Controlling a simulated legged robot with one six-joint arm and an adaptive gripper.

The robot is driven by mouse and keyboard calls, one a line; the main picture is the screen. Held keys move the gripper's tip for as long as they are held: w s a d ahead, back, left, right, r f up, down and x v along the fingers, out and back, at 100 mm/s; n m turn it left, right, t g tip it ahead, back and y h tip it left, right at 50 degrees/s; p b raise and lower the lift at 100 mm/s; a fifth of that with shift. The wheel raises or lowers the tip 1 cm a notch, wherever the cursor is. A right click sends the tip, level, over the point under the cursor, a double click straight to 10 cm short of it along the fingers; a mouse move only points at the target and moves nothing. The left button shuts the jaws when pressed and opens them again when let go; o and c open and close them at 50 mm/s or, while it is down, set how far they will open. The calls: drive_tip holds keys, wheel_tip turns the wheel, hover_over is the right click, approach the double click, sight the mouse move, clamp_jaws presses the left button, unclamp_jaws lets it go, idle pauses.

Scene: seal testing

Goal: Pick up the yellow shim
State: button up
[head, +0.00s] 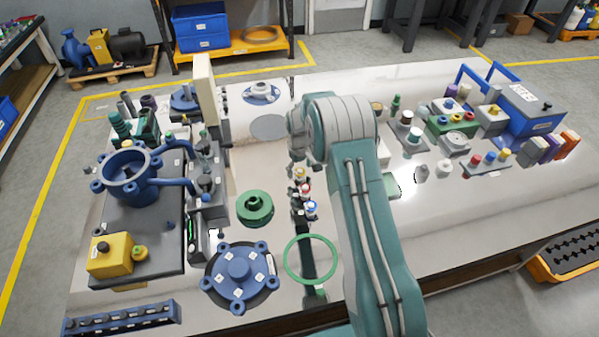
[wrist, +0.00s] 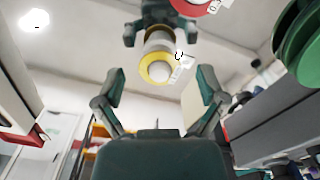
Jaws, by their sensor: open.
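The yellow shim (wrist: 146,75) shows in the wrist view as a yellow ring around a pale round centre, with a small printed tag at its right. It sits on a dark holder, and in the head view it is the farthest of a short row of tagged pieces (head: 300,173). My gripper (wrist: 160,86) is open, with one finger on each side below the yellow shim in the picture. The fingers appear apart from it, and nothing is between them. In the head view my arm partly hides the gripper, just behind the row.
A red shim (wrist: 196,6) is beside the yellow one, with a blue piece (head: 311,208) nearer the front. A green flange (head: 255,207) stands left of the row and a green ring (head: 311,259) lies in front. Blue pump parts (head: 130,175) crowd the left.

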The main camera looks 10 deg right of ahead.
drive_tip(key=c, duration=0.8)
drive_tip(key=shift+r, duration=0.1)
